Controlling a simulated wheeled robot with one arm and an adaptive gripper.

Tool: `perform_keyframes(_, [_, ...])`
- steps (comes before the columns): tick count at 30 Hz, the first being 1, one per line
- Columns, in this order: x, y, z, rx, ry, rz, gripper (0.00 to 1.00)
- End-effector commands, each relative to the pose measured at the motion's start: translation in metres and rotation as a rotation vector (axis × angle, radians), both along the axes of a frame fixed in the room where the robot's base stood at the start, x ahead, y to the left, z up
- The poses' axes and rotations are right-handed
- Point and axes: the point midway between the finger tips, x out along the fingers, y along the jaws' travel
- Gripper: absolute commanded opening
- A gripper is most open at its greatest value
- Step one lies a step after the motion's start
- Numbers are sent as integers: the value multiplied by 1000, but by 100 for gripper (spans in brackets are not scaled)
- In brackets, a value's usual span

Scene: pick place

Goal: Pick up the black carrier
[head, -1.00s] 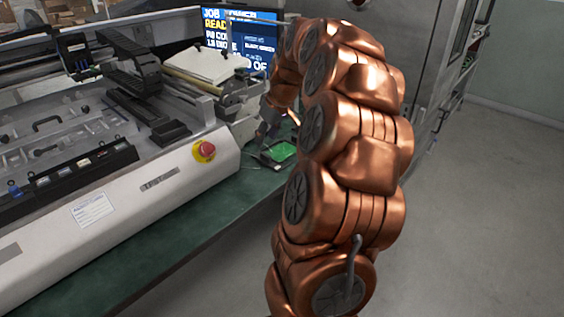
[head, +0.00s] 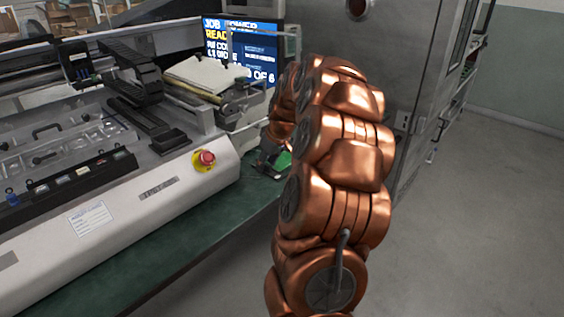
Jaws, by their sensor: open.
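The black carrier (head: 265,169) lies on the green bench top, just right of the machine's front corner. A green board (head: 284,160) shows in it. My gripper (head: 270,156) is open, small and dark in the head view, and is over or right beside the carrier. My arm and gripper hide much of the carrier. I cannot tell whether the fingers touch it or are around it.
The large white machine (head: 150,198) with a red stop button (head: 207,158) fills the left. A screen (head: 240,45) stands behind it. The green bench (head: 190,232) has a bare strip in front. A grey cabinet (head: 400,50) stands behind my arm; floor is clear at right.

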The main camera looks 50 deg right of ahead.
Motion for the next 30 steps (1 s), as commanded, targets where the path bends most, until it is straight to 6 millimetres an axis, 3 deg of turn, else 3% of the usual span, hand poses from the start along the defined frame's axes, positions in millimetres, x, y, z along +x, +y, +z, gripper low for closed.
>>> perform_keyframes(4, [0, 0, 1, -1, -1, 0, 43])
perform_keyframes(16, [0, 0, 1, -1, -1, 0, 1])
perform_keyframes(30, [0, 0, 2, -1, -1, 0, 0])
